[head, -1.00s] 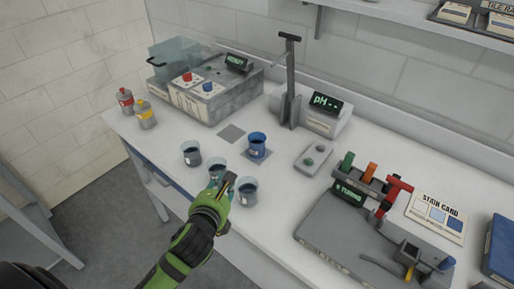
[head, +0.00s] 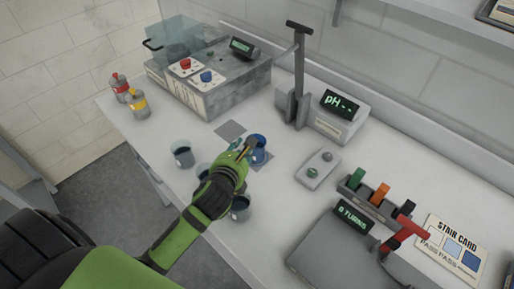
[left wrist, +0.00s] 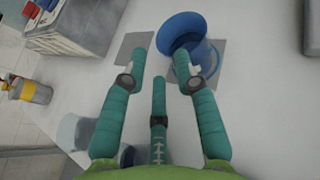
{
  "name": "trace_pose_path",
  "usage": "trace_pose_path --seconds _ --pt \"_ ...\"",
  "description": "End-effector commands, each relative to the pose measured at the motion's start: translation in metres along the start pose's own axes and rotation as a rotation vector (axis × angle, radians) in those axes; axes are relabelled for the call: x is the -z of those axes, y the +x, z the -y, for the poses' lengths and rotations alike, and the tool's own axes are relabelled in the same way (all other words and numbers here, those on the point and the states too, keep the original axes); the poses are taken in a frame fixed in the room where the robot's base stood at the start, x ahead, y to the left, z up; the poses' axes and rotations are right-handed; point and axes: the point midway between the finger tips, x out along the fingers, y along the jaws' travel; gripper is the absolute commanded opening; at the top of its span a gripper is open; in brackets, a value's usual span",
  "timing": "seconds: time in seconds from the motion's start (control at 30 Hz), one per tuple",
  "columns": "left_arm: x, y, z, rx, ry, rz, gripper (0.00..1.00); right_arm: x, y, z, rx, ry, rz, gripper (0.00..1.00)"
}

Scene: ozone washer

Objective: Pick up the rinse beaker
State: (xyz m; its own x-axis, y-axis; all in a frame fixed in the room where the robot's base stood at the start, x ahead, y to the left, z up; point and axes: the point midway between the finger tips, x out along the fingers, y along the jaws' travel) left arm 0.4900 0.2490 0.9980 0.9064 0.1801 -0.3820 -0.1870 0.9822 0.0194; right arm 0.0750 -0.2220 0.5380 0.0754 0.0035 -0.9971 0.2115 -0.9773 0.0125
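A blue beaker (head: 259,142) stands on a grey square pad behind my left gripper, which partly hides it. It also shows in the left wrist view (left wrist: 181,28), with its wide rim facing the camera. My left gripper (head: 243,150) is above the bench at the blue beaker's left side. Clear beakers with dark liquid (head: 183,154) (head: 240,208) stand nearer the front edge. No label marks the rinse beaker. My right gripper is not in view.
A second grey pad (head: 231,131) is bare, left of the blue beaker. A pH meter (head: 340,106) with a tall stand is behind. A grey washer box (head: 215,85) and bottles (head: 138,103) are at the left. A small button box (head: 318,170) is at the right.

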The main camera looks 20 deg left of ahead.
Motion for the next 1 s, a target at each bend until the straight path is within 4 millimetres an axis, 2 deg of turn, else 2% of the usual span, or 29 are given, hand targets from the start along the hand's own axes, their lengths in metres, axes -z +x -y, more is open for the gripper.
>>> trace_pose_path --seconds 0.13,0.3,0.47,0.57,0.6,0.67,1.0 --pt "-0.002 0.024 0.000 -0.001 -0.003 0.000 0.30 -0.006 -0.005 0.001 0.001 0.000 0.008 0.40" --pt "-0.001 0.041 0.000 0.000 -0.001 0.001 0.30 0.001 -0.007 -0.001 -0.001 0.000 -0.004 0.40" --pt "0.000 0.044 0.000 0.002 -0.001 0.000 0.30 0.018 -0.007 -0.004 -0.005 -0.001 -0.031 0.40" --pt "0.000 0.044 0.000 0.002 -0.001 0.000 0.30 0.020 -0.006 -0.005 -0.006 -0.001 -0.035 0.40" --pt "0.000 0.044 0.000 0.002 -0.001 0.000 0.22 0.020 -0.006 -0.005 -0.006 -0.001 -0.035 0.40" --pt "0.000 0.044 0.000 0.001 0.000 0.000 0.00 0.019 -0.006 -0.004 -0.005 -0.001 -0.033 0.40" --pt "-0.001 0.044 0.000 0.002 -0.001 0.003 0.00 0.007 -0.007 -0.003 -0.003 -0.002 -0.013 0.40"
